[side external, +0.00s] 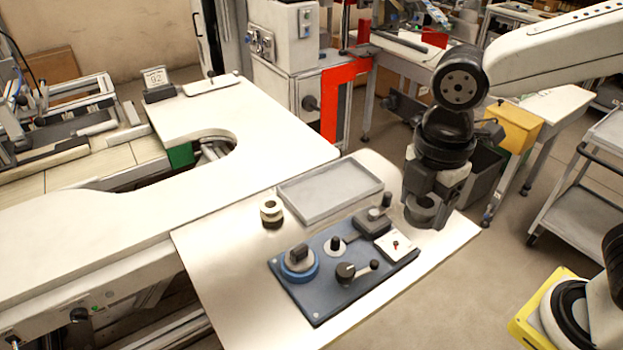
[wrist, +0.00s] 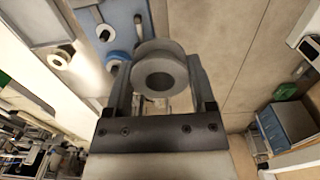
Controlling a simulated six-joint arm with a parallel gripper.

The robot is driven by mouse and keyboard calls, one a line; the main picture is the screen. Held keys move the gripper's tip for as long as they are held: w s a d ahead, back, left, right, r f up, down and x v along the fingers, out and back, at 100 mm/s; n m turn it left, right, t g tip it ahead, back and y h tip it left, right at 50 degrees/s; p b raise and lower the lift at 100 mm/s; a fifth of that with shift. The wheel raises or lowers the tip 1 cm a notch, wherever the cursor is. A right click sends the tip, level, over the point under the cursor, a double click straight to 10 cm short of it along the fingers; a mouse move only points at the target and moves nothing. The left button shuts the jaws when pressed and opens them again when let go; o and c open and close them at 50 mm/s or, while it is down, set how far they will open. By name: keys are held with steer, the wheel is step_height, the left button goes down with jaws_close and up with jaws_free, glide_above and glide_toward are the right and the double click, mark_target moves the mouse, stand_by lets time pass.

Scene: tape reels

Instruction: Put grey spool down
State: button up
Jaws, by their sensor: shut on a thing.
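My gripper (side external: 426,195) points down near the right corner of the white table (side external: 225,275). It is shut on the grey spool (side external: 422,213), which sits between the fingers with its hole facing up. In the wrist view the grey spool (wrist: 160,77) shows as a thick ring held between both fingers (wrist: 162,60). The spool appears raised off the table, but its exact height is hard to tell. Its underside is hidden.
A blue fixture board (side external: 335,300) with a blue-rimmed reel (side external: 298,264), knobs and a lever lies left of my gripper. An empty grey tray (side external: 325,190) lies behind it.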

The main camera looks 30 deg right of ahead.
steer(key=w+a+f, duration=0.3)
steer(key=w+f, duration=0.1)
steer(key=w, duration=0.4)
glide_above(336, 239)
steer(key=shift+s+d+f, duration=0.1)
steer(key=shift+s+f, duration=0.05)
steer(key=shift+f, duration=2.35)
steer(key=shift+w+f, duration=0.25)
steer(key=shift+f, duration=1.6)
steer(key=shift+f, duration=0.6)
steer(key=o, duration=1.1)
steer(key=shift+o, duration=0.2)
